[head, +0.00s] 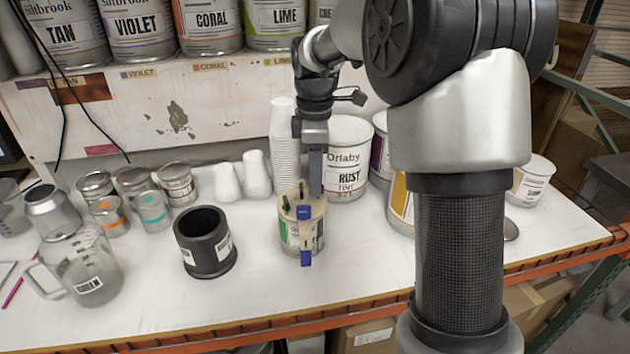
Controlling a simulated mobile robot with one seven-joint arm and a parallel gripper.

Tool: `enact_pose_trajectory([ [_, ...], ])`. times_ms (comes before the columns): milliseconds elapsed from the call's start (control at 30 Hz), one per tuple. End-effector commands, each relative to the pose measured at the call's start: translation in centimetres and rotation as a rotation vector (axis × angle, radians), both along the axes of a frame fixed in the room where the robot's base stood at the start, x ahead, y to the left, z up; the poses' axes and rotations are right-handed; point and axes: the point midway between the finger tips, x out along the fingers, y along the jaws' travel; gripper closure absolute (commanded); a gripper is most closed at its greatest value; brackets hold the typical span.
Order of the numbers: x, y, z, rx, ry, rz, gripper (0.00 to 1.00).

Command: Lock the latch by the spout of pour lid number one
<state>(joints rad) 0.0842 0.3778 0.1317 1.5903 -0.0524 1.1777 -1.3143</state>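A small can (288,238) with a green label stands on the white bench, upright. A beige pour lid (292,209) sits on its top. A blue piece (304,212) is on the lid's near edge, and another blue piece (306,258) sits low at the can's front. Black pieces (301,190) stand up from the lid. I cannot tell which piece is the spout latch, or read a number on the lid. My gripper (317,192) points down at the lid's right rear side. Its fingers look like one grey bar, so their opening and any contact are unclear.
A black cup (206,243) stands left of the can. White stacked cups (284,140) and a RUST can (348,160) stand close behind. A clear jug (82,265) and small tins are at left. My arm blocks part of the right side. The bench front is clear.

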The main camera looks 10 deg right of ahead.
Motion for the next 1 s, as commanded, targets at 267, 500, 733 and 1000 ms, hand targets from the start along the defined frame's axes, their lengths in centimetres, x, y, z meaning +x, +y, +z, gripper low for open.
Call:
enact_pose_trajectory([
  [267,0.01,0.00,-0.60,0.000,-0.001,0.000,0.74],
  [500,0.01,0.00,-0.58,0.000,-0.001,0.000,0.98],
  [733,0.00,0.00,-0.55,0.000,-0.001,-0.003,1.00],
  [1000,0.05,0.02,-0.42,0.001,-0.001,-0.070,1.00],
])
